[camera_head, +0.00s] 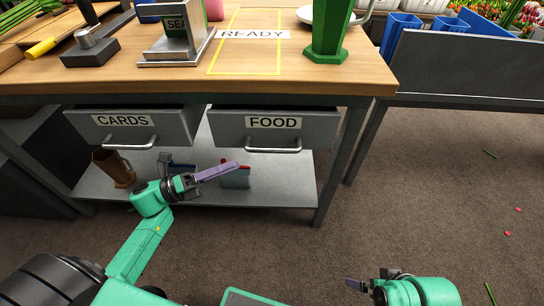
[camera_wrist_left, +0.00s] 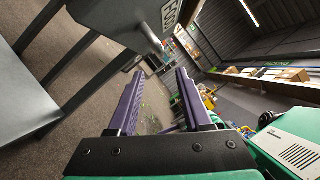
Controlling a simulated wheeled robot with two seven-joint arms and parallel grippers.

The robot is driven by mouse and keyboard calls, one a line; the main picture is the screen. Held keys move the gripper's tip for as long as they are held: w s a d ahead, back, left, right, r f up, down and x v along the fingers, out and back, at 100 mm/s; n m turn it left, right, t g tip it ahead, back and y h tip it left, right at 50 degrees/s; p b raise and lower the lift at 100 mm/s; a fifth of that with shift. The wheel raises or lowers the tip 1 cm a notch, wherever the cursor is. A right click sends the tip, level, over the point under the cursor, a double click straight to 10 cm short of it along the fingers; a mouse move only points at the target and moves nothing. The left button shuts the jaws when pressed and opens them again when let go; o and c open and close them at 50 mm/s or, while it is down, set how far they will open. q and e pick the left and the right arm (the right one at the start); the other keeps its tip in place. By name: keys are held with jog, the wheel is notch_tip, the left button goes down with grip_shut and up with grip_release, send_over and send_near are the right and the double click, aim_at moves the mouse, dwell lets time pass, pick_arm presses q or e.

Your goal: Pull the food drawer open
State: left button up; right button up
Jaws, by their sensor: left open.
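The food drawer (camera_head: 225,124) is a grey box front labelled FOOD under the wooden bench top. Its silver bar handle (camera_head: 274,150) runs along its lower front. Part of the drawer also shows at the top of the left wrist view (camera_wrist_left: 128,22), with its label cut off. My left gripper (camera_head: 234,168) is open, with purple fingers, below and left of the handle and apart from it. Its two spread fingers show in the left wrist view (camera_wrist_left: 160,72) with nothing between them. My right gripper (camera_head: 352,285) is low at the bottom right, far from the drawer; its jaw gap is unclear.
The cards drawer (camera_head: 130,126) hangs just left, with its own handle. A lower shelf (camera_head: 290,185) holds a brown jug (camera_head: 113,168) and small items behind my left gripper. A bench leg (camera_head: 340,165) stands right of the food drawer. The floor (camera_head: 430,200) at right is mostly clear.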

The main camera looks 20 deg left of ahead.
aim_at(271, 148)
pick_arm(q)
jog(key=x, duration=1.2)
grip_shut()
dwell(0.8)
